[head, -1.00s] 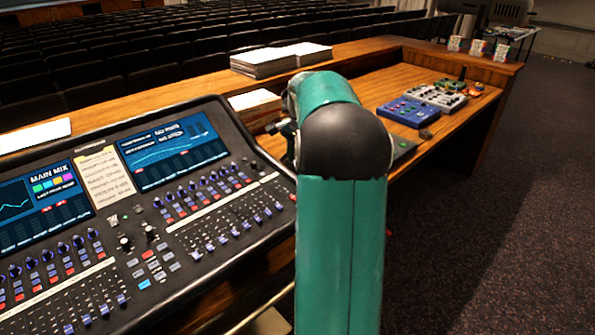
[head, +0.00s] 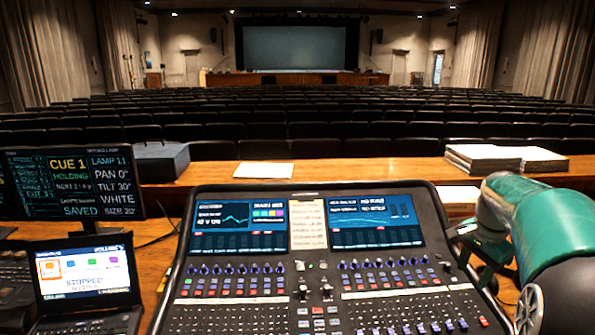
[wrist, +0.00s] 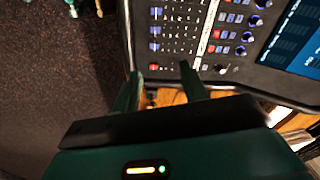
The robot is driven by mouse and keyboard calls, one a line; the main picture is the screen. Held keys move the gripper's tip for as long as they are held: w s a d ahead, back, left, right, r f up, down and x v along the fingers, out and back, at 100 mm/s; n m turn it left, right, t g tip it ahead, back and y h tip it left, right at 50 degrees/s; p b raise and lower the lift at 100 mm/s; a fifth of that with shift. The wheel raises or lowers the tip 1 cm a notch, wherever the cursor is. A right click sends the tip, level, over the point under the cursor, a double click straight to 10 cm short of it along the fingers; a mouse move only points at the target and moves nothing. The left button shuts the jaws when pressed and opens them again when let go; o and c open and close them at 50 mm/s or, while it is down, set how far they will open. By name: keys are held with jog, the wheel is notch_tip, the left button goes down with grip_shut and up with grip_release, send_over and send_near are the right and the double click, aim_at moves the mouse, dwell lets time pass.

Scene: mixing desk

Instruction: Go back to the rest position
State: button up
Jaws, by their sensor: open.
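My gripper (wrist: 160,82) is open and empty in the wrist view, its two green fingers apart. Its fingertips show against the edge of the mixing console (wrist: 178,40) and a strip of wooden desk. In the head view my folded green arm stands at the right, beside the console (head: 320,262). Part of my gripper (head: 482,262) shows at the console's right edge, mostly hidden by the arm.
A laptop (head: 88,275) and a cue monitor (head: 72,184) stand left of the console. Paper stacks (head: 500,158) lie on the wooden ledge at the right. Dark carpet (wrist: 55,90) shows in the wrist view. Rows of seats fill the hall beyond.

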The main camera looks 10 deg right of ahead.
jog(key=s+a+r+n+t, duration=0.1)
jog(key=s+a+r+n, duration=0.2)
jog(key=a, duration=0.7)
jog(key=s+a+r+n+t, duration=0.1)
jog(key=s+a+n, duration=0.3)
jog(key=a, duration=0.7)
jog(key=s+a+f+n+t, duration=0.2)
jog(key=s+a+f+n, duration=0.2)
jog(key=s+a+n, duration=0.5)
jog(key=a, duration=0.3)
jog(key=shift+s+f+y, duration=0.3)
jog(key=shift+f+y, duration=0.05)
jog(key=shift+y, duration=0.05)
